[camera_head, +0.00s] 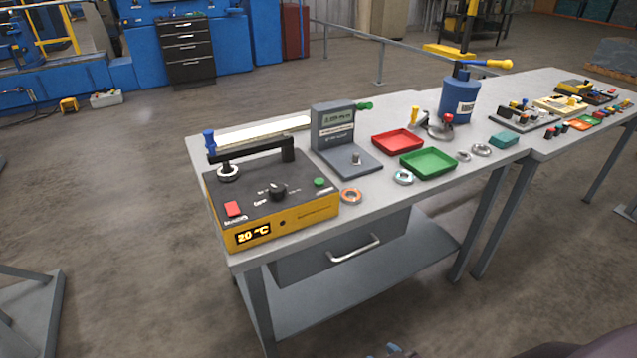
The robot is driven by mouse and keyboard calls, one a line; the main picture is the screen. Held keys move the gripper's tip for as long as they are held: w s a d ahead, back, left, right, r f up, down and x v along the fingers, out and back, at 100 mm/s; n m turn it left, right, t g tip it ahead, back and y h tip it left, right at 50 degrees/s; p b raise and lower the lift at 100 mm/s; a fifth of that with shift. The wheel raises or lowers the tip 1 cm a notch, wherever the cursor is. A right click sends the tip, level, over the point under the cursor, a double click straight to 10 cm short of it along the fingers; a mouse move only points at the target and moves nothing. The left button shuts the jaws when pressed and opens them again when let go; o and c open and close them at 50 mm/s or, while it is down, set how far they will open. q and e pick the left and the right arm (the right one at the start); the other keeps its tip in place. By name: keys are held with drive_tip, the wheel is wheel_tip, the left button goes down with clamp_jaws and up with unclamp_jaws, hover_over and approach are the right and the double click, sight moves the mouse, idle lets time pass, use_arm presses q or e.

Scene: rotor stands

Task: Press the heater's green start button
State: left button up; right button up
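The heater (272,207) is a yellow box with a dark top at the near left end of the workbench. Its small round green start button (319,182) is on the right side of the top, uncovered. The front display (253,233) reads 20 °C. Neither gripper can be made out in this view.
The grey workbench (247,258) also holds an orange ring (351,196) right beside the heater, a grey gauge stand (335,135), a red tray (398,142), a green tray (429,163) and a blue press (460,100).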

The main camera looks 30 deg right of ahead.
clamp_jaws()
idle(1.4)
